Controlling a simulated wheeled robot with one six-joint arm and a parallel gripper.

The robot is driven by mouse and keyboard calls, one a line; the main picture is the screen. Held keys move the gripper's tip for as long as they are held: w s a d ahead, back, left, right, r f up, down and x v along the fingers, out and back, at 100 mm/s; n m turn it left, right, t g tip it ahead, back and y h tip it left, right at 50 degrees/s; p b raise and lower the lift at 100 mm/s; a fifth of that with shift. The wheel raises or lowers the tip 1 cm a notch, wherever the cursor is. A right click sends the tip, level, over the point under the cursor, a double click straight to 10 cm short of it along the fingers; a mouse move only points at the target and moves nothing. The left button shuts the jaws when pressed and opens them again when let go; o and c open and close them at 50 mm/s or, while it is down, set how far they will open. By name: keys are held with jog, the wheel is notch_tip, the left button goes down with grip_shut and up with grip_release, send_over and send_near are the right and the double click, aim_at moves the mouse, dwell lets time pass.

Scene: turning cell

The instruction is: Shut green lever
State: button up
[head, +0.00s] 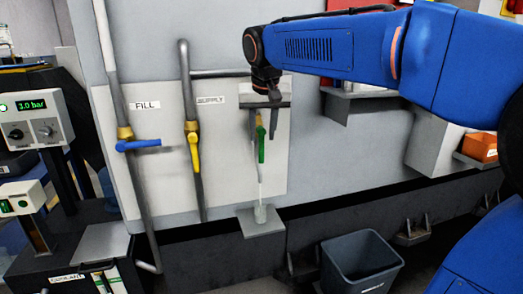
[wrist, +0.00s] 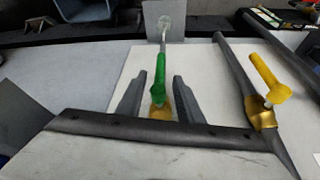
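The green lever (head: 262,145) hangs pointing down on a brass valve body (wrist: 159,106), on the white wall panel right of the SUPPLY label. In the wrist view the lever (wrist: 160,80) stands between the two dark fingers of my gripper (wrist: 160,77), with a gap on each side. My gripper (head: 264,122) is open and pointed at the wall; it partly hides the valve in the head view.
A yellow lever (head: 194,150) on the SUPPLY pipe is close on the left in the head view. A blue lever (head: 138,145) on the FILL pipe is further left. A dark bin (head: 360,268) stands below right.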

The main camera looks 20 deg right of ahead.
aim_at(262, 143)
jog(key=x, duration=0.7)
jog(key=shift+w+f, duration=0.1)
jog(key=shift+f, duration=0.25)
jog(key=shift+c, duration=0.6)
grip_shut()
